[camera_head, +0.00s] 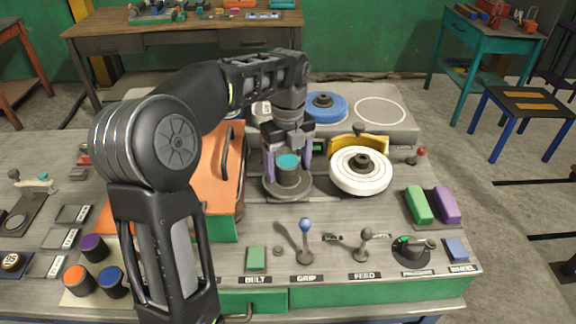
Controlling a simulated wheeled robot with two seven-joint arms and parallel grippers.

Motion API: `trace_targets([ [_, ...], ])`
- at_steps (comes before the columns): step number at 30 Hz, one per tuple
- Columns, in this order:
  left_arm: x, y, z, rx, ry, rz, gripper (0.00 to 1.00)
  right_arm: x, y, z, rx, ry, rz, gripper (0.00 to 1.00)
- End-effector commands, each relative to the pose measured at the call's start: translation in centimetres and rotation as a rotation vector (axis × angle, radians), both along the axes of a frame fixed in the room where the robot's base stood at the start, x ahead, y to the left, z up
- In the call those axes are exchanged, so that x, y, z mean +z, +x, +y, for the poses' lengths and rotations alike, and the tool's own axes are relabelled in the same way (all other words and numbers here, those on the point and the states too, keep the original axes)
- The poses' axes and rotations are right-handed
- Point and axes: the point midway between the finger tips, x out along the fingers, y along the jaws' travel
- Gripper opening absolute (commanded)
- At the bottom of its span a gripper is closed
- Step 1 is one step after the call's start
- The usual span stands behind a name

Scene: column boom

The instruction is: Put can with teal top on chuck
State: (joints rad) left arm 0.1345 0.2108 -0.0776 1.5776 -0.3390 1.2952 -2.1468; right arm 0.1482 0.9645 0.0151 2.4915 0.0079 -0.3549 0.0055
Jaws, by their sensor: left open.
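The can with the teal top (288,169) stands upright on the round grey chuck (270,189) in the middle of the bench. The can is dark below its teal top, and its base meets the chuck's disc. My left gripper (288,166) comes down from above, with its purple fingers open on either side of the can. The fingers look apart from the can, though small gaps are hard to judge. My arm and wrist hide part of the area behind the can. My right gripper is not in view.
An orange housing (213,181) with a handle stands left of the chuck. A white wheel (360,170) is close on its right. In front are a blue-knobbed lever (305,226) and a grey lever (367,234). Purple, orange and blue-topped cans (94,247) stand at front left.

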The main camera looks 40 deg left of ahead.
Motion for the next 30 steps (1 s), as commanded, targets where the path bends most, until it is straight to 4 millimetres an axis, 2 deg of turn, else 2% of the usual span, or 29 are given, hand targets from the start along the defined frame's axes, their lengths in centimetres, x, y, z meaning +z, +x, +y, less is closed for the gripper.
trace_targets([
  [6,2.7,0.1,0.0,-0.001,0.001,-0.005,0.74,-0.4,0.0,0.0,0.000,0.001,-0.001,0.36],
  [9,5.1,0.1,0.0,-0.001,0.000,-0.002,0.74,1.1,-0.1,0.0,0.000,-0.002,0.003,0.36],
  [13,6.9,0.0,0.0,0.000,0.000,-0.001,0.74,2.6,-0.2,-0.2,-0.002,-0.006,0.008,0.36],
  [18,7.6,0.0,0.0,0.000,0.000,-0.001,0.74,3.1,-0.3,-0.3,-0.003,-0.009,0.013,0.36],
  [30,7.5,0.0,0.0,0.000,0.000,-0.001,0.74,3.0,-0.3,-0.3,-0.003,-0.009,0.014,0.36],
])
